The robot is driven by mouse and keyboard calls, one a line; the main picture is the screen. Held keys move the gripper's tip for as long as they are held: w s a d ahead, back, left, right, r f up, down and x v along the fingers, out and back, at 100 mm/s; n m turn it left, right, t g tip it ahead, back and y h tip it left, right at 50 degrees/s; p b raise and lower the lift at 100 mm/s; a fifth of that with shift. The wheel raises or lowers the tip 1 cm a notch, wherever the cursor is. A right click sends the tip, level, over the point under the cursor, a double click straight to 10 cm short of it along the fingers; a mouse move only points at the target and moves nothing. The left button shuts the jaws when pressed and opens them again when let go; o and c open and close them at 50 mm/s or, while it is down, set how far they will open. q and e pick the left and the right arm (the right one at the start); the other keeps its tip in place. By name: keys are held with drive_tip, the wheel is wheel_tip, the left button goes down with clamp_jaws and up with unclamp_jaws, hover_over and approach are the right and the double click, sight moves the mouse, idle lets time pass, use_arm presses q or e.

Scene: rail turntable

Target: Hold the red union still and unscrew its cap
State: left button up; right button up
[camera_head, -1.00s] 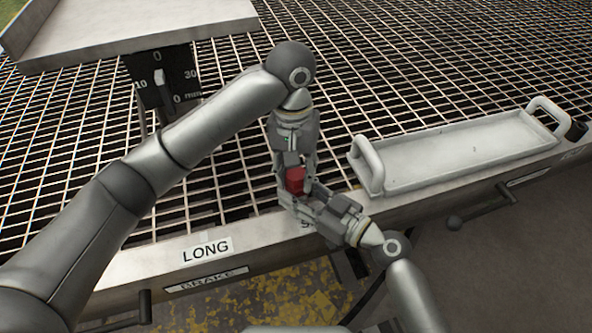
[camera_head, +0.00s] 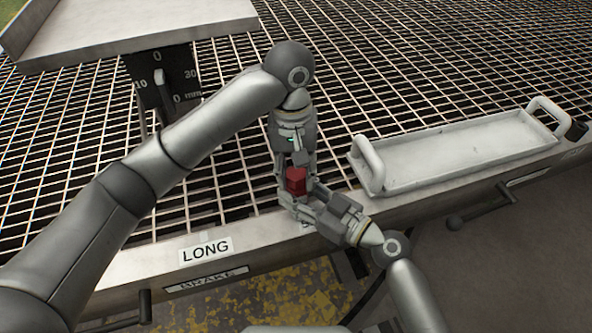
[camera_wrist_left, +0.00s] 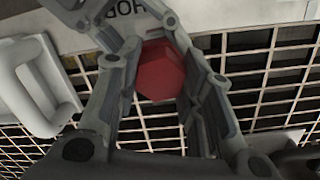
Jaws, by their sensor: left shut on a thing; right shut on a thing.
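The red union (camera_head: 296,181) is a small faceted red piece held above the front edge of the grated table. My left gripper (camera_head: 293,170) reaches it from the far side and is shut on it. My right gripper (camera_head: 298,194) comes in from the lower right and is shut on it from the near side. In the left wrist view the red union (camera_wrist_left: 161,72) shows a hexagonal face between the fingers of my left gripper (camera_wrist_left: 158,92). The cap cannot be told apart from the body, and the fingers hide its sides.
A pale tray with raised handles (camera_head: 460,155) lies to the right on the grating. A raised pale plate (camera_head: 140,25) with a dark scale block (camera_head: 163,80) stands at the back left. The front rail carries a LONG label (camera_head: 206,250) and a lever (camera_head: 480,208).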

use_arm(q)
drive_tip(key=shift+w+r, duration=0.1)
drive_tip(key=shift+r, duration=1.45)
use_arm(e)
drive_tip(key=shift+f, duration=0.1)
use_arm(q)
drive_tip(key=shift+a+r, duration=0.15)
drive_tip(key=shift+r, duration=2.3)
use_arm(e)
drive_tip(key=o, duration=1.4)
drive_tip(key=shift+c, duration=0.2)
drive_tip(key=v, duration=1.2)
